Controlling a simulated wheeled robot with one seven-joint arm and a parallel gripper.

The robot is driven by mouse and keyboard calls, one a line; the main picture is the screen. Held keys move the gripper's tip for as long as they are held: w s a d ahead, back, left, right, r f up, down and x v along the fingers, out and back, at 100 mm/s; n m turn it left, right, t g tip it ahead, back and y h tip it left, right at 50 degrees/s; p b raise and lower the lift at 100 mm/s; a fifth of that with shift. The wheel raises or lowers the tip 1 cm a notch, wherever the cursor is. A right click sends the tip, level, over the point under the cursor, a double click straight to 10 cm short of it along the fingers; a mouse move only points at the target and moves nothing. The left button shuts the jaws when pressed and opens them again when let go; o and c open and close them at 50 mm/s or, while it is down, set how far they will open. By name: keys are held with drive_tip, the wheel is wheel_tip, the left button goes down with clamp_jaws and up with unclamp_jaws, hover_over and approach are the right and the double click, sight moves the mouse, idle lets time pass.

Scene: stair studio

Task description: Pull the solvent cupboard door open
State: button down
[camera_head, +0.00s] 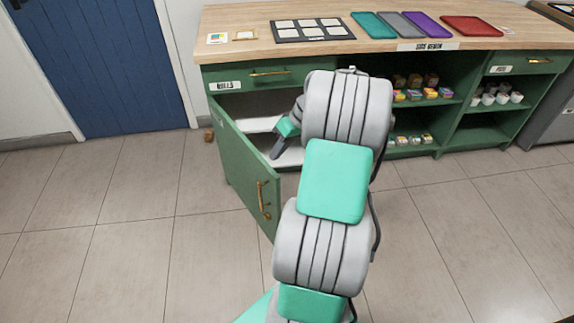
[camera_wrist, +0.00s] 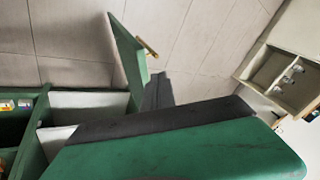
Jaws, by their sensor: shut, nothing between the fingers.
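The green cupboard door (camera_head: 240,165) at the left end of the workbench stands wide open, swung out over the floor. Its brass handle (camera_head: 263,200) is on the outer face near the free edge. The door (camera_wrist: 128,50) and its handle (camera_wrist: 149,47) also show in the wrist view. The pale cupboard interior (camera_head: 250,108) with a shelf is partly visible behind my arm. My gripper (camera_head: 277,153) is shut and empty, on the inner side of the door, away from the handle. In the wrist view my dark fingers (camera_wrist: 156,92) reach near the door's inner face; contact cannot be told.
A closed drawer (camera_head: 262,74) is above the cupboard. Open shelves with small jars (camera_head: 422,94) and cups (camera_head: 497,95) are to the right. Trays (camera_head: 373,25) lie on the wooden top (camera_head: 225,52). A blue door (camera_head: 95,60) is at left. Tiled floor is clear left of the door.

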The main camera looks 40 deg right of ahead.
drive_tip(key=s+d+f+t+p, duration=0.1)
drive_tip(key=s+d+f+t, duration=0.1)
drive_tip(key=s+d, duration=0.65)
drive_tip(key=a+r+b+x, duration=0.1)
drive_tip(key=a+b+x, duration=0.1)
drive_tip(key=x, duration=0.9)
drive_tip(key=shift+w+a+y+b, duration=0.2)
drive_tip(key=shift+w+y+b, duration=0.2)
drive_tip(key=shift+w, duration=0.15)
drive_tip(key=shift+f, duration=0.15)
